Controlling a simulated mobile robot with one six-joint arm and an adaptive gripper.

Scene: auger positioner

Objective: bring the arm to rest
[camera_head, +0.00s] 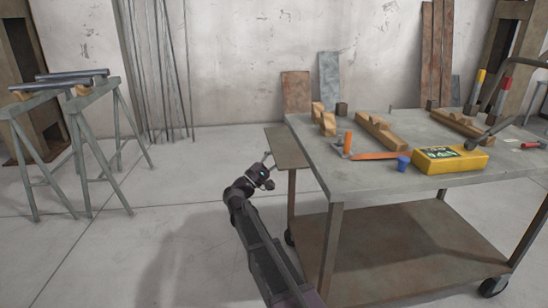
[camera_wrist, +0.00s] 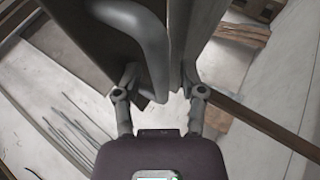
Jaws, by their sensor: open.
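My gripper (camera_head: 267,162) is at the end of my arm, in free air at the left of the worktable (camera_head: 410,178). It is close to the small side shelf (camera_head: 287,150) in the head view; whether it touches the shelf cannot be told. In the wrist view my gripper (camera_wrist: 160,88) has its two fingers spread apart. A large grey shape with a bent grey bar (camera_wrist: 148,40) lies in front of and between the fingers; what it is and how far away it is cannot be told. No held object shows in the head view.
A lower shelf (camera_head: 420,245) sits beneath. Metal sawhorses (camera_head: 75,140) stand at the left. The floor (camera_head: 190,180) between is clear.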

